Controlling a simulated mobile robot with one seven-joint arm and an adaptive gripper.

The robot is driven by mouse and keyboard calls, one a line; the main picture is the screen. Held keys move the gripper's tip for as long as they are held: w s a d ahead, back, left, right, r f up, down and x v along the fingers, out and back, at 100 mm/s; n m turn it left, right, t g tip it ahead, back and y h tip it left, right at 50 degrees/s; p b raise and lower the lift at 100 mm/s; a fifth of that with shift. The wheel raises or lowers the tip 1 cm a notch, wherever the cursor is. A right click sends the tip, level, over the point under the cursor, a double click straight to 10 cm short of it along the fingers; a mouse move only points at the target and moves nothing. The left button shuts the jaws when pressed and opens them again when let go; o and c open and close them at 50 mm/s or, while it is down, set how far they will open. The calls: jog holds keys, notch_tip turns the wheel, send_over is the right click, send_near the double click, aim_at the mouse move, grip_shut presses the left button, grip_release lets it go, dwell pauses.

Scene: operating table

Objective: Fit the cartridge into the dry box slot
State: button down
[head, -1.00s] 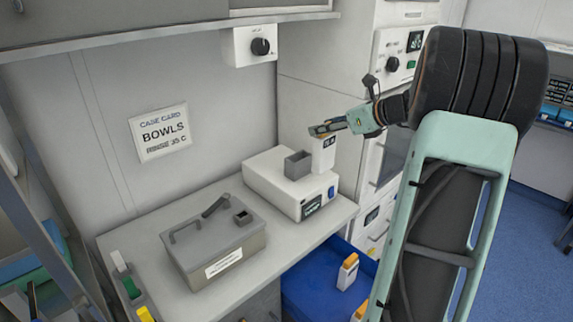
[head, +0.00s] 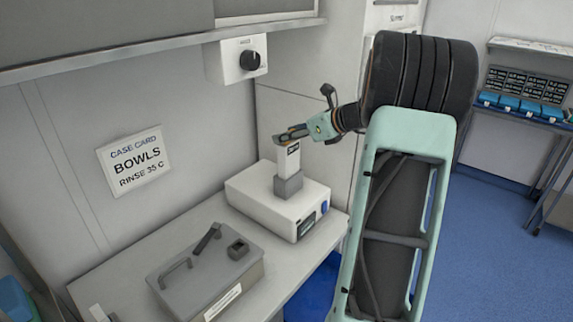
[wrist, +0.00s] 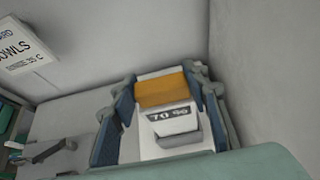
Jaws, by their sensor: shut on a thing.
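My gripper (head: 295,134) is shut on the cartridge (head: 288,163), a white block with an orange top. In the wrist view the cartridge (wrist: 160,92) sits between the two blue-padded fingers, and its label reads 70 %. The cartridge is close to upright over a grey square socket (head: 288,188) on top of a white box (head: 253,202). Its lower end meets the socket's rim in the head view; I cannot tell whether it has entered. A grey box (head: 185,285) with a handle and a small dark square opening (head: 238,248) stands to the left.
Both boxes stand on a pale counter (head: 130,262) against the wall. A control box with a black knob (head: 250,60) hangs above. A tall white cabinet (head: 300,90) stands close behind my gripper. A sign reading BOWLS (head: 133,160) is on the wall.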

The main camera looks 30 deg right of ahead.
aim_at(293, 151)
jog(key=shift+f, duration=3)
jog(key=shift+f, duration=0.2)
jog(key=c, duration=1.1)
grip_release()
jog(key=shift+r, duration=0.1)
jog(key=shift+r, duration=0.15)
jog(key=b+v, duration=0.1)
jog(key=v, duration=1.1)
